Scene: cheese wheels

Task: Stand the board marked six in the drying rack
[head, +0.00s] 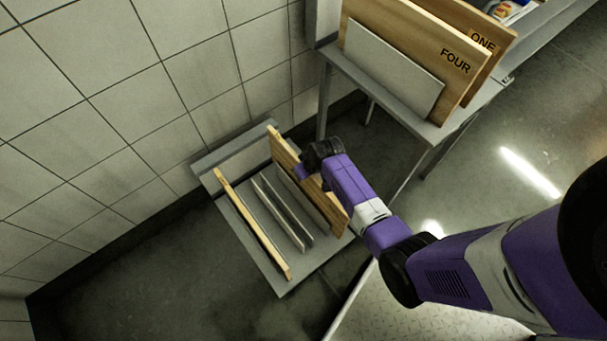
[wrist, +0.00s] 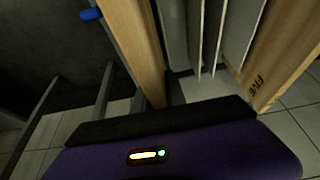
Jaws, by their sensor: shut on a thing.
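My gripper (head: 301,172) is shut on a wooden board (head: 325,207) at the right side of the drying rack (head: 207,163). The board's marking is hidden, so I cannot read whether it says six. It is upright, and its lower edge is at or just above the rack; I cannot tell if it rests in a slot. In the wrist view the held board (wrist: 136,45) stands left of centre, with a blue fingertip (wrist: 91,15) beside it.
A board marked FIVE (head: 252,224) stands at the rack's left, with thin grey plates (head: 277,210) between it and the held board. A grey table (head: 373,88) at the upper right bears boards marked FOUR (head: 425,40) and ONE (head: 485,38). A tiled wall (head: 130,90) is behind the rack.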

